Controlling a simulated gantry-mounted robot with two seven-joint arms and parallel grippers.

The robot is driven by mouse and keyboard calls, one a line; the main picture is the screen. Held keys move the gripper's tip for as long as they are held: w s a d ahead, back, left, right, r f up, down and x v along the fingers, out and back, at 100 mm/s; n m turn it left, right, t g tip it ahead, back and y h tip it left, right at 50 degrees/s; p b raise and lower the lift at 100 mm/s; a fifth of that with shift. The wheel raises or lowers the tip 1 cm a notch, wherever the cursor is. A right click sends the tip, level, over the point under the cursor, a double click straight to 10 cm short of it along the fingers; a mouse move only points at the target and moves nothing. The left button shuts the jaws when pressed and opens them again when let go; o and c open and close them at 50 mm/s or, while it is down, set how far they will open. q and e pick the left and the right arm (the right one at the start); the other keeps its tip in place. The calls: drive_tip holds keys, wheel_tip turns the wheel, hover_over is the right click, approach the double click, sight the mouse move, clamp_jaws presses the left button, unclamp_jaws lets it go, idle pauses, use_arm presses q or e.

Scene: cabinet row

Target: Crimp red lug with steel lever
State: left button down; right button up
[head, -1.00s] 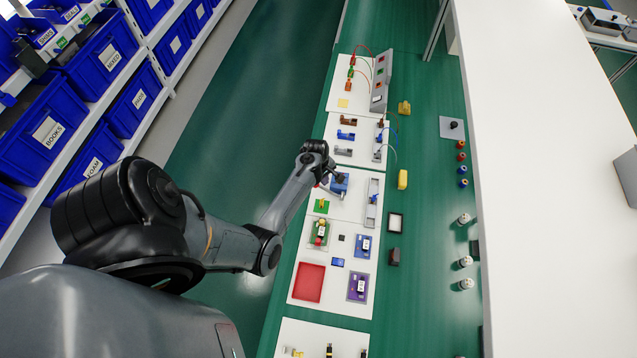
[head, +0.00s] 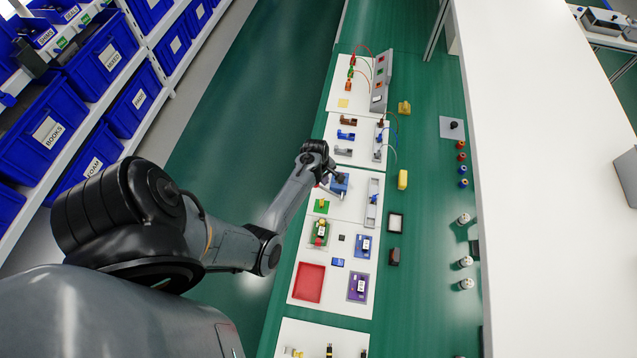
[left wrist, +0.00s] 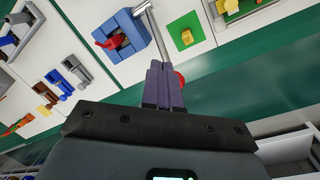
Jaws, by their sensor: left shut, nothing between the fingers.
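The blue crimping block (left wrist: 122,36) is at the upper left of the left wrist view, with the red lug (left wrist: 110,44) at its slot. It also shows in the head view (head: 339,183) beside my gripper. The steel lever (left wrist: 153,30) runs from the block down to my fingertips. My left gripper (left wrist: 165,68) is shut, with its fingers together at the lever's lower end. A red round part (left wrist: 180,79) shows behind the fingers, partly hidden; I cannot tell whether they touch the lever. The left gripper also shows in the head view (head: 335,174). My right gripper is not in view.
A green block with a yellow top (left wrist: 186,33) lies right of the lever. Other small fixtures stand on white panels along the green bench. A red tray (head: 309,282) lies nearer. A grey upright bracket (head: 373,204) stands right of the block.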

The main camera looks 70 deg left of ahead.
use_arm(q)
drive_tip(key=shift+s+a+f, duration=0.1)
drive_tip(key=shift+f, duration=0.05)
drive_tip(key=shift+s+f, duration=0.1)
drive_tip(key=shift+f, duration=0.05)
idle(0.4)
drive_tip(key=shift+a+f, duration=0.1)
drive_tip(key=shift+s+a+f, duration=0.15)
drive_tip(key=shift+s+f, duration=0.1)
drive_tip(key=shift+f, duration=0.1)
idle(0.7)
drive_tip(key=shift+s+a+f+b, duration=0.2)
drive_tip(key=shift+s+f+b, duration=0.05)
drive_tip(key=shift+f+b, duration=0.15)
idle(0.4)
drive_tip(key=shift+s+a+f+b, duration=0.3)
drive_tip(key=shift+s+f, duration=0.1)
drive_tip(key=shift+f, duration=0.15)
drive_tip(key=shift+s+a+f+b, duration=0.2)
drive_tip(key=shift+s+f+b, duration=0.15)
drive_tip(key=shift+f, duration=0.15)
idle(1.2)
drive_tip(key=shift+s+a+f, duration=0.1)
drive_tip(key=shift+s+f, duration=0.1)
drive_tip(key=shift+f, duration=0.15)
idle(0.5)
idle(0.7)
